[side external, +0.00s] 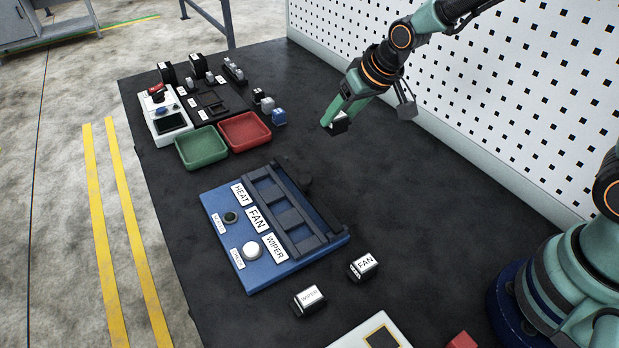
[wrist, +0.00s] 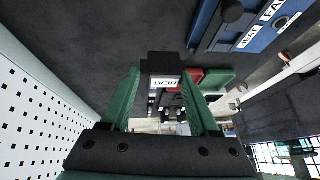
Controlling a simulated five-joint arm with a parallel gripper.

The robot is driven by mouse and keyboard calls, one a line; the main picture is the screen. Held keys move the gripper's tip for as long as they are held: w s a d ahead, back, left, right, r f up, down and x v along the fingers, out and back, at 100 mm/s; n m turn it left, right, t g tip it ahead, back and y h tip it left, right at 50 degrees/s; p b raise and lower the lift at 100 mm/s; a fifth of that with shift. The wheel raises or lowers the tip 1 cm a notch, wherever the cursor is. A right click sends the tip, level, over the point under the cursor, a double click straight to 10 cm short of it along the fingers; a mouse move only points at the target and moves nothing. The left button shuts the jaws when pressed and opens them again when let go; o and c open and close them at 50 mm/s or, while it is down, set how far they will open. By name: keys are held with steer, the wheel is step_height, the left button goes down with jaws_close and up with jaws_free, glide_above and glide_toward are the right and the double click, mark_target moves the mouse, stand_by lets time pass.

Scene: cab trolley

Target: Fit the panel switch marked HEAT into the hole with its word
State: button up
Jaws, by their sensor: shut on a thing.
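My gripper (side external: 333,113) is shut on the HEAT switch (side external: 340,124), a small black block with a white label. In the wrist view the switch (wrist: 164,68) sits between the green fingertips of my gripper (wrist: 163,82), with the word HEAT readable. It is held above the black table, to the right of the trays. The blue panel (side external: 225,255) lies at the table's middle, with labels HEAT (side external: 240,194), FAN (side external: 257,219) and WIPER (side external: 274,247) beside a dark frame with a row of holes (side external: 290,216). Part of the panel also shows in the wrist view (wrist: 240,30).
A FAN switch (side external: 363,267) and another labelled switch (side external: 309,299) stand near the panel's front. Green (side external: 202,147) and red (side external: 245,131) trays, a white box (side external: 166,124) and small blocks occupy the back left. A perforated wall (side external: 490,95) stands at right. Table between gripper and panel is clear.

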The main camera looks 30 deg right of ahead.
glide_toward(329, 170)
steer(key=x, duration=0.4)
steer(key=shift+w+f, duration=0.2)
steer(key=shift+f, duration=0.05)
steer(key=shift+f, duration=0.15)
steer(key=o, duration=1.4)
steer(key=shift+c, duration=0.2)
